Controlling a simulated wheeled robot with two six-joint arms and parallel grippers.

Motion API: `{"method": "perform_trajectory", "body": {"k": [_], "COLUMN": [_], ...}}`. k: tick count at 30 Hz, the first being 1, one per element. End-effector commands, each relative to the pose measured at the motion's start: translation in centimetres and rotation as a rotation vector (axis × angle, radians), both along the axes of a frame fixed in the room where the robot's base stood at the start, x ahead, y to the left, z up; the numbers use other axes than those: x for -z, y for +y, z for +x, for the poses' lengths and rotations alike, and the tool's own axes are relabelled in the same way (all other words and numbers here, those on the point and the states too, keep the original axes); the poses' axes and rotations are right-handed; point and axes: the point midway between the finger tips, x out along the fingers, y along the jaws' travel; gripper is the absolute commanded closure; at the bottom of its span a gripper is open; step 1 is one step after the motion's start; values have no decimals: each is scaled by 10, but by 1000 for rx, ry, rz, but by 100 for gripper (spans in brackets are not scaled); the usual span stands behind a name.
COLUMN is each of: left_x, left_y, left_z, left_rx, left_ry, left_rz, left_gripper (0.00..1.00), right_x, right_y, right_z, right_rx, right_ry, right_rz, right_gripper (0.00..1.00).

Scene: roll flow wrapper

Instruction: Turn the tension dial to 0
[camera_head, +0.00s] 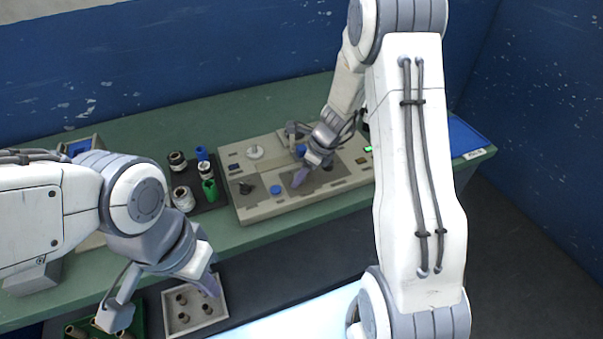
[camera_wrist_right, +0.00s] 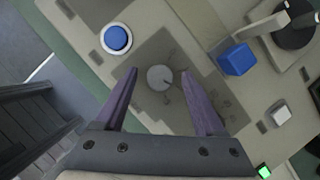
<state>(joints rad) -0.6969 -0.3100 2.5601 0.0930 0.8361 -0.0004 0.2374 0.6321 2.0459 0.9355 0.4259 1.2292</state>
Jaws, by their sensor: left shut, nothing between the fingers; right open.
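The tension dial appears to be the round grey knob (camera_wrist_right: 160,78) on a darker square plate (camera_wrist_right: 203,95) in the right wrist view. A short dark mark shows on its right side; tick marks surround it, but their numbers are unreadable. My right gripper (camera_wrist_right: 159,71) is open, one finger on each side of the dial in that view; contact is not visible. In the head view my right gripper (camera_head: 299,180) is over the control panel (camera_head: 300,204) and hides the dial. My left gripper (camera_head: 212,290) is shut and empty near the grey tray.
The panel has a blue button (camera_head: 276,190), a black knob (camera_head: 245,187), a white disc (camera_head: 254,153) and a green light (camera_head: 368,149). A blue block (camera_wrist_right: 236,60) lies right of the dial. Several spools (camera_head: 183,198) stand left of the panel. A grey tray (camera_head: 170,327) holds small brown pieces.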

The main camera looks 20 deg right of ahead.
Motion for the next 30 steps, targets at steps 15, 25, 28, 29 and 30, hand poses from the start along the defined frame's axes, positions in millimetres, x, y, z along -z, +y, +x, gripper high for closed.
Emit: {"method": "perform_trajectory", "body": {"k": [15, 25, 28, 29, 30], "left_x": [0, -9, -14, -16, -18], "left_y": [0, 0, 0, 0, 0], "left_z": [0, 0, 0, 0, 0], "left_rx": [0, 0, 0, 0, 0], "left_ry": [0, 0, 0, 0, 0], "left_rz": [0, 0, 0, 0, 0], "left_gripper": [100, 100, 100, 100, 100], "right_x": [-1, -2, -3, -3, -3], "right_y": [0, -1, -2, -2, -2], "right_z": [0, 1, 1, 1, 1], "right_rx": [-3, -105, -176, -201, -234], "right_ry": [0, 1, 0, 1, 0], "right_rz": [0, 1, 1, 1, 2], "right_gripper": [100, 100, 100, 100, 100]}}
